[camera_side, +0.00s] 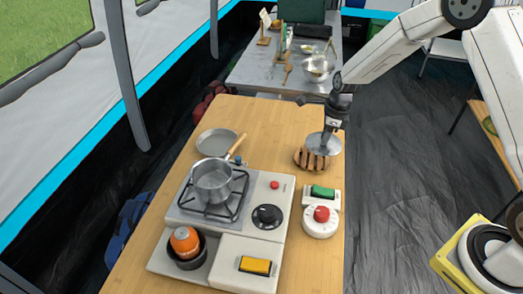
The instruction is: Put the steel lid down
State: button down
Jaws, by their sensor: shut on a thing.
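My gripper (329,128) points down over the right side of the wooden table and is shut on the steel lid (324,146). The lid is a round, shiny disc hanging below the fingers. It overlaps a round slatted wooden trivet (302,160) in the picture and hides part of it. I cannot tell whether the lid touches the trivet or is a little above it. The fingertips and the lid's knob are too small to make out. A steel saucepan (212,184) with a wooden handle stands uncovered on the burner.
A grey round plate or shallow pan (217,135) lies behind the saucepan. The stove (262,228) has a black knob. A green-topped switch box (321,193) and a white timer (320,226) with a red top stand in front of the trivet. The table (270,115) behind is clear.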

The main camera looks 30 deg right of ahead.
aim_at(317, 135)
jog(key=shift+w+d+f, duration=0.1)
jog(key=shift+w+f, duration=0.8)
jog(key=shift+f, duration=0.15)
jog(key=shift+w+d+f, duration=0.1)
jog(key=shift+w+f, duration=0.75)
jog(key=shift+f, duration=0.2)
jog(key=shift+w+f, duration=0.25)
jog(key=shift+f, duration=1.6)
jog(key=shift+f, duration=0.15)
jog(key=shift+c, duration=2.2)
grip_release()
jog(key=shift+r, duration=0.2)
jog(key=shift+s+d+r, duration=0.2)
jog(key=shift+r, duration=1.75)
jog(key=shift+s+d+r, duration=0.25)
jog(key=shift+r, duration=1.75)
jog(key=shift+s+d+r, duration=0.2)
jog(key=shift+r, duration=1.75)
